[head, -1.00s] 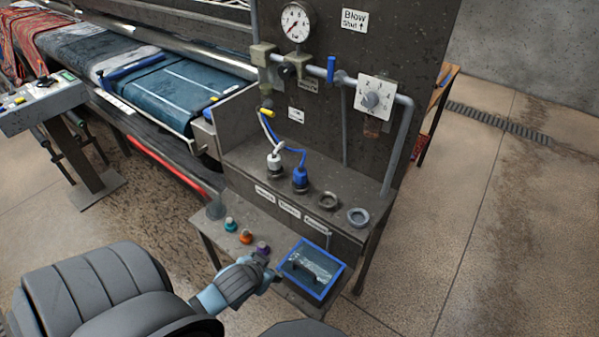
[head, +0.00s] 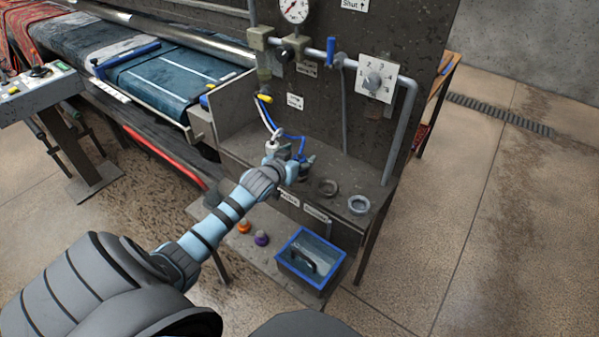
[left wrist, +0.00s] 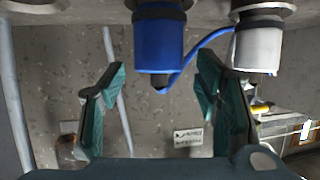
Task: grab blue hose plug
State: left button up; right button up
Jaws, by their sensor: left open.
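The blue hose plug (left wrist: 159,42) hangs at the top middle of the left wrist view, with its blue hose curving off to the right. My left gripper (left wrist: 162,80) is open, one teal finger to each side of the line to the plug; the fingers do not grip it. In the head view my left gripper (head: 298,170) is at the socket ledge and hides most of the blue plug. The white hose plug (left wrist: 258,48) is right beside the blue one, close to the right finger; it also shows in the head view (head: 272,146). My right gripper is not in view.
Below, a shelf holds a blue-rimmed tray (head: 284,262), an orange knob (head: 244,227) and a purple knob (head: 261,239). Grey pipes (head: 404,120) and a gauge (head: 294,8) are on the panel above.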

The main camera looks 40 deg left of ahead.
pick_arm(q)
jog(key=shift+w+f, duration=0.2)
jog(key=shift+w, duration=0.25)
jog(key=shift+r, duration=0.1)
grip_shut()
